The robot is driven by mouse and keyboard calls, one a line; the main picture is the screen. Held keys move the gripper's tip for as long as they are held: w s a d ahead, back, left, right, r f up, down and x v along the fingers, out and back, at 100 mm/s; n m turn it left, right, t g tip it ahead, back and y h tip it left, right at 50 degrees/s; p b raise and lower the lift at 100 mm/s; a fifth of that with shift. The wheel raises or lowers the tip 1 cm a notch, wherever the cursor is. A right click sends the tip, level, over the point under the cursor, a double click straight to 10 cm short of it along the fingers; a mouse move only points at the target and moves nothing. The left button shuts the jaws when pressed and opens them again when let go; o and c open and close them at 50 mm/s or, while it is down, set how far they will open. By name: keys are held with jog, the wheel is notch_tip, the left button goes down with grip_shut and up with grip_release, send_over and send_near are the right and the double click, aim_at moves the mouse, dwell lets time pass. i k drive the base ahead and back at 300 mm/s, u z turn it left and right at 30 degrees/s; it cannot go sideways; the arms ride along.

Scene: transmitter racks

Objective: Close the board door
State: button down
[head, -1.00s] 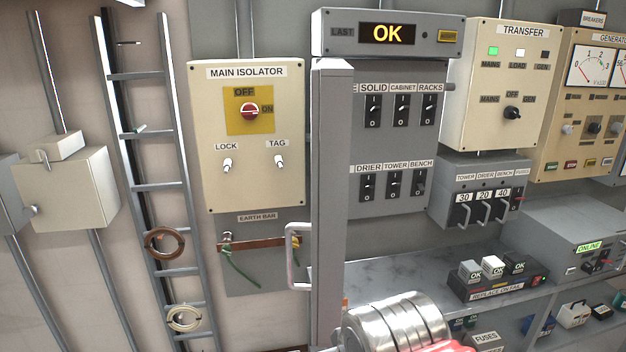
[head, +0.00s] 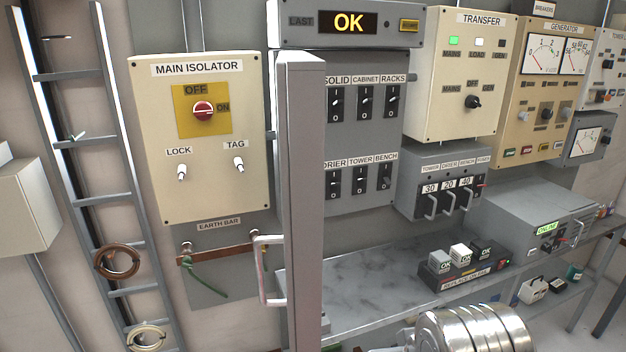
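The board door (head: 302,200) is a tall grey panel standing open. It swings out from the left side of the grey switch board (head: 352,151) and shows nearly edge-on. A pale D-shaped handle (head: 262,272) sticks out from its left face, low down. The door covers the left edge of the board and part of its labels. The board's two rows of black switches are exposed. My ribbed silver arm part (head: 478,330) shows at the bottom, right of the door and apart from it in the picture. My gripper is out of view.
The main isolator (head: 200,138) hangs left of the door, above the earth bar (head: 225,252). A ladder (head: 100,200) stands farther left. A grey shelf (head: 345,285) lies to the right, holding small blocks (head: 462,252) and a grey unit (head: 530,220).

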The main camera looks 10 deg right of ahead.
aim_at(300, 76)
jog(key=z, duration=0.95)
jog(key=k, duration=1.2)
jog(key=u, duration=0.85)
jog(key=i, duration=1)
jog(key=u, duration=0.1)
